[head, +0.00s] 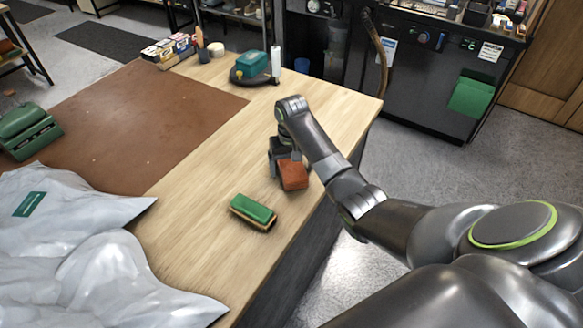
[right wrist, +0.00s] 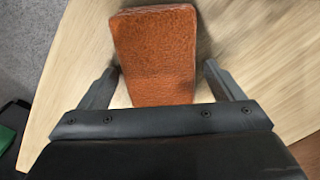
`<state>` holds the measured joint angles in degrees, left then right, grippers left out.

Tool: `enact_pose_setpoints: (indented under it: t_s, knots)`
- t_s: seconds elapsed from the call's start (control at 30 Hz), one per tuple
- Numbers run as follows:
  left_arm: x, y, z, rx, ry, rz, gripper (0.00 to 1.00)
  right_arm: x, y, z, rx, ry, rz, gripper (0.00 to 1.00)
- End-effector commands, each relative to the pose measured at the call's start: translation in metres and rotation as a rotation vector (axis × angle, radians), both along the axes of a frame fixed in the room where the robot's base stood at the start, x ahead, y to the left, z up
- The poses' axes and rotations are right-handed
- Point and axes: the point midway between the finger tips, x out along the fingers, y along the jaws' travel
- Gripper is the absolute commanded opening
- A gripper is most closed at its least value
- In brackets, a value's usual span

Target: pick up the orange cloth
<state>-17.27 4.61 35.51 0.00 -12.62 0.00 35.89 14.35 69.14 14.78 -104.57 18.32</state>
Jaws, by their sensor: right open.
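The orange cloth (head: 292,175) is a folded, block-like pad near the right edge of the wooden table. My right gripper (head: 283,160) is over the table right at the cloth. In the right wrist view the cloth (right wrist: 157,55) reaches between the two fingers of the right gripper (right wrist: 160,85), which stand apart on either side of it. A gap of table shows between each finger and the cloth, so the gripper is open. My left gripper is not in either view.
A green-backed brush (head: 253,212) lies on the table (head: 190,215) nearby. Grey plastic bags (head: 60,235) cover the near left. A brown mat (head: 130,120) fills the left part. A teal-topped device (head: 252,65) and small boxes (head: 168,48) stand at the back.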

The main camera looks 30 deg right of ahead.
Motion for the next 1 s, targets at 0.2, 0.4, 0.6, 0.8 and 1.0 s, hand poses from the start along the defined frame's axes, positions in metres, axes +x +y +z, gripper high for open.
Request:
enact_pose_setpoints:
  t_s: [0.2, 0.4, 0.6, 0.8, 1.0]
  knots:
    - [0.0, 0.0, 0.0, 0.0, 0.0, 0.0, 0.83, 0.0, 0.0, 0.0, 0.0, 0.0, 0.0, 0.62]
    - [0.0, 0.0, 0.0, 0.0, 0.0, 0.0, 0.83, 0.0, 0.0, 0.001, 0.0, -0.001, 0.0, 0.39]
    - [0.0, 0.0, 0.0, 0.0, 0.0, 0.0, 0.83, 0.0, 0.0, 0.001, 0.001, -0.001, 0.0, 0.39]
    - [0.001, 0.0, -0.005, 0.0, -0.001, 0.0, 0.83, 0.002, 0.0, 0.023, -0.001, -0.006, 0.002, 0.39]
    - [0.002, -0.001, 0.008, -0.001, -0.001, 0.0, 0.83, 0.001, 0.0, 0.075, 0.0, -0.003, 0.0, 0.39]
